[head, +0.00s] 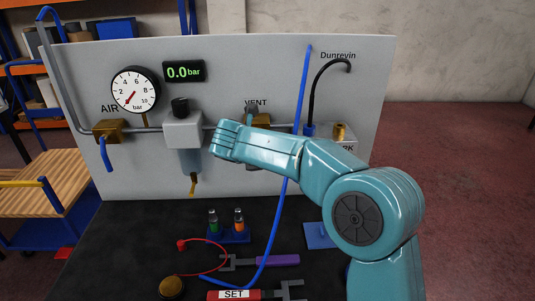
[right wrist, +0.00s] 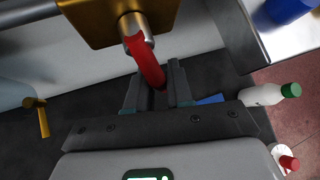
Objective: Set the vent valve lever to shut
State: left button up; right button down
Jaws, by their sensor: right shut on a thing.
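The vent valve is a brass block (head: 262,120) under the VENT label on the grey panel (head: 230,75). My right arm covers its lower part in the head view, and the lever is hidden there. In the right wrist view the brass body (right wrist: 95,20) is at the top, and its red lever (right wrist: 148,62) curves down from a metal stem. My right gripper (right wrist: 158,92) is shut on the lever's lower end, which sits between the two fingers. My left gripper is not in view.
The panel carries a pressure gauge (head: 135,90), a display (head: 184,72) reading 0.0 bar, the AIR valve (head: 108,130) with blue lever, and a filter unit (head: 183,130). A blue hose (head: 290,185) hangs beside my arm.

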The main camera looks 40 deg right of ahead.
jog(key=shift+w+a+r+m+t+y, duration=0.4)
jog(key=shift+m+t+y, duration=0.2)
jog(key=shift+y, duration=0.3)
jog(key=shift+w+a, duration=0.1)
jog(key=c, duration=1.3)
grip_release()
jog(key=shift+o, duration=1)
jog(key=shift+a+f, duration=0.1)
jog(key=shift+f, duration=0.15)
jog(key=v, duration=1.6)
jog(key=shift+s+r, duration=0.15)
jog(key=shift+s, duration=0.05)
